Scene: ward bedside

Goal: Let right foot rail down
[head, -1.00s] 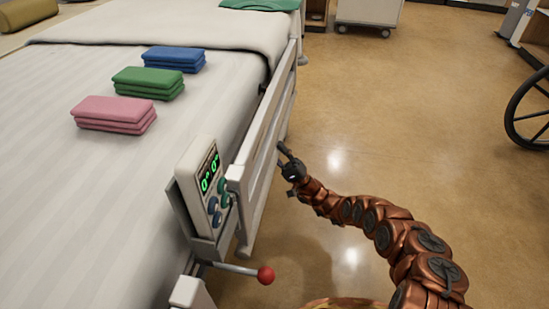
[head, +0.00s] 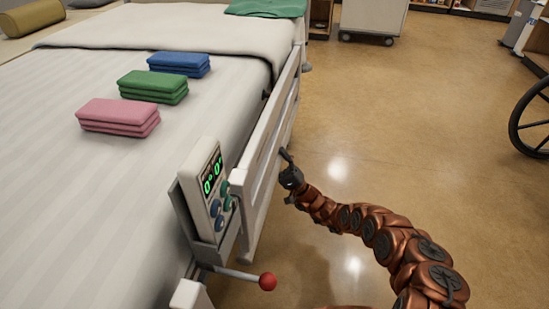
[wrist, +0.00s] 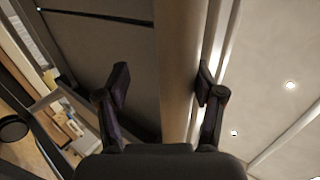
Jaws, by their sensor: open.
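The raised foot rail (head: 264,150), a pale frame of long bars, runs along the right side of the bed. My gripper (head: 285,177) is open just outside the rail, beside its outer face. In the wrist view, a pale bar (wrist: 180,60) runs up between my two dark fingers (wrist: 162,92), which are spread to either side of it. I cannot tell whether either finger touches the bar. A lever with a red knob (head: 267,281) sticks out below the rail's near end.
A control panel (head: 209,190) with green digits and buttons stands at the rail's near end. Pink (head: 118,116), green (head: 153,86) and blue (head: 179,63) folded cloths lie on the bed. Floor to the right is clear up to a wheelchair wheel (head: 530,115).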

